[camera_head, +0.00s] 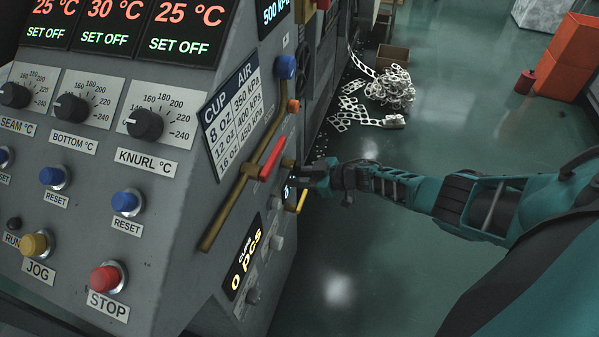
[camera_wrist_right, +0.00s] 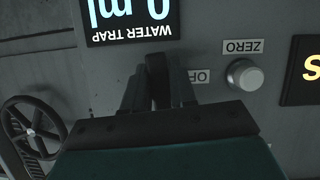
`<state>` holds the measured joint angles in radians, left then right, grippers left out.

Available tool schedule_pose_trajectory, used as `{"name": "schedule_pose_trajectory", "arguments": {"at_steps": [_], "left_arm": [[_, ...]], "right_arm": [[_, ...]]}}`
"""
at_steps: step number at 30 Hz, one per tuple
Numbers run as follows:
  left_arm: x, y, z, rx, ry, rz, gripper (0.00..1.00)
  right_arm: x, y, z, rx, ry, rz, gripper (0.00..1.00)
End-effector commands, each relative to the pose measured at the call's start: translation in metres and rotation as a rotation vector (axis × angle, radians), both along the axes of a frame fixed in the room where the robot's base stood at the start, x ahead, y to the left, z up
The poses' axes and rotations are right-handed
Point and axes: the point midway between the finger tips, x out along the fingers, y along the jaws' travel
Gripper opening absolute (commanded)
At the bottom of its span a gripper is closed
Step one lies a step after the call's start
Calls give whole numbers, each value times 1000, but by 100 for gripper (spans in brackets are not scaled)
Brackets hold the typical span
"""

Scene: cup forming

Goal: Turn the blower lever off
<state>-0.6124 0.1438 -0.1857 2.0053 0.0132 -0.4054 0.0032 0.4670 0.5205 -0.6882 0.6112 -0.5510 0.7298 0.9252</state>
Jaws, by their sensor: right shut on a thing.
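My right gripper (camera_head: 308,182) is at the side of the grey machine panel, below and right of a red-handled lever (camera_head: 272,158). In the right wrist view my right gripper (camera_wrist_right: 158,102) is shut on a dark upright lever (camera_wrist_right: 157,72), which I take as the blower lever; no blower label shows. Its lower part is hidden by the fingers. A partly covered label, which seems to read OFF (camera_wrist_right: 200,76), is just right of it, upside down. My left gripper is not in view.
A ZERO knob (camera_wrist_right: 245,75) and a WATER TRAP display (camera_wrist_right: 131,18) are close to the gripper. A black handwheel (camera_wrist_right: 33,127) is at the left. A yellow handle (camera_head: 301,201) is just below my gripper.

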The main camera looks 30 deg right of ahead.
Motion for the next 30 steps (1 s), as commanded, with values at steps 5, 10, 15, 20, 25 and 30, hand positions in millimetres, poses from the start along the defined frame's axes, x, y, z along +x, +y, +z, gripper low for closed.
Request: {"name": "schedule_pose_trajectory", "arguments": {"at_steps": [5, 10, 15, 20, 25, 30], "left_arm": [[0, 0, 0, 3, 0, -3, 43], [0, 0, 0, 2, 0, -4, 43], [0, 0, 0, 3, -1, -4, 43], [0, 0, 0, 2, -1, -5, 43], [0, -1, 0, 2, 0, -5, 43], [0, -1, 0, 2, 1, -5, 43]], "right_arm": [[-2, 2, 0, 53, 50, -2, 0], [-4, 3, -1, 81, 74, -1, 0], [-4, 4, -1, 91, 82, -2, 0], [-4, 4, -1, 93, 82, -2, 0], [-4, 4, -1, 93, 83, -2, 28], [-4, 5, -1, 92, 82, -1, 44]]}}
